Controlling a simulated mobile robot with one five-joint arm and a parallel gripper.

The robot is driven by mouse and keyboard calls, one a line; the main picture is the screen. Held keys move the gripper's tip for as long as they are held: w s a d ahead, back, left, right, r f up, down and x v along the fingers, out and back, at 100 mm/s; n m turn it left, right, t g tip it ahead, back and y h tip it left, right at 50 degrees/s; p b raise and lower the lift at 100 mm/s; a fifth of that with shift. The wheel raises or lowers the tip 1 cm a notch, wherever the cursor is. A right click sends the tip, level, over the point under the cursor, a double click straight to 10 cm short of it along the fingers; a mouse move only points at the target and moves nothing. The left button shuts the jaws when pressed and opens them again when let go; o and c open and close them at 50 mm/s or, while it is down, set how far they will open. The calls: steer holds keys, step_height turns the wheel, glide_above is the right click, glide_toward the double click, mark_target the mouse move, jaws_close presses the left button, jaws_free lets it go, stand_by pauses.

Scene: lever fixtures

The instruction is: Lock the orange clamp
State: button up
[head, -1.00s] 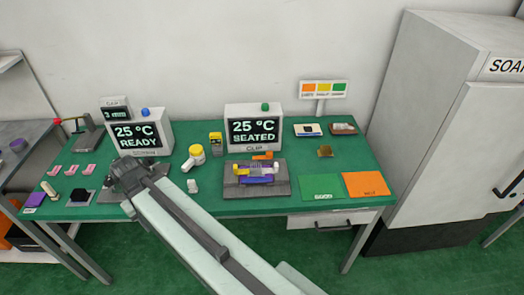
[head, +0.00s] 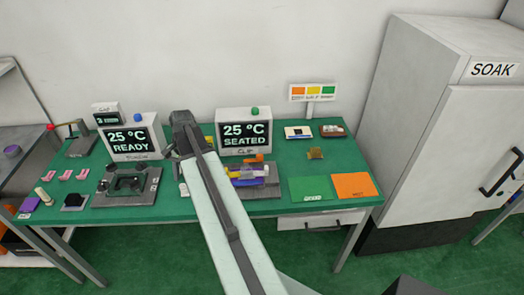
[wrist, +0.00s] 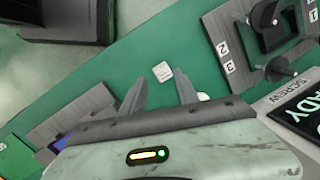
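The orange clamp (head: 255,158) is a small orange lever piece at the back of the clip fixture (head: 262,191), behind a yellow, white and purple part (head: 248,175). In the wrist view the clip fixture (wrist: 75,118) shows only partly at lower left, with a bit of purple; the orange clamp cannot be made out there. My gripper (wrist: 160,85) is open and empty, its two fingers apart over the green table. In the head view my gripper (head: 182,150) is left of the clip fixture, apart from it, its fingers unclear.
A screen reading "25 °C SEATED" (head: 244,137) stands behind the clip fixture. The screw fixture (head: 125,190) and a "READY" screen (head: 128,142) are to the left. A small white block (wrist: 162,72) lies on the table. Green (head: 311,188) and orange (head: 354,186) mats lie to the right.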

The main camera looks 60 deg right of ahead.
mark_target(262, 154)
steer(key=s+d+m, duration=0.2)
steer(key=d, duration=0.3)
steer(key=s+d+r+m, duration=0.1)
steer(key=s+d+m, duration=0.1)
steer(key=d, duration=0.4)
steer(key=s+d+r+m+t+p, duration=0.1)
steer(key=s+d+m, duration=0.1)
steer(key=d, duration=0.3)
steer(key=shift+s+d+m+y, duration=0.3)
steer(key=shift+s+m+y, duration=0.1)
steer(key=shift+m, duration=0.1)
steer(key=s+d+r+m+t+p, duration=0.1)
steer(key=s+d+r+m+t, duration=0.1)
steer(key=s+d+m, duration=0.8)
steer(key=f+n+b, duration=0.1)
steer(key=f+b, duration=0.1)
steer(key=d+f+b, duration=0.1)
steer(key=f+b, duration=0.1)
steer(key=d+f+n+b, duration=0.1)
steer(key=f+b, duration=0.2)
steer(key=shift+d+n, duration=0.25)
steer(key=shift+n, duration=0.05)
steer(key=shift+w+a+f, duration=0.1)
steer(key=shift+w+f, duration=0.1)
steer(key=shift+f, duration=0.1)
steer(key=shift+r, duration=0.1)
jaws_close()
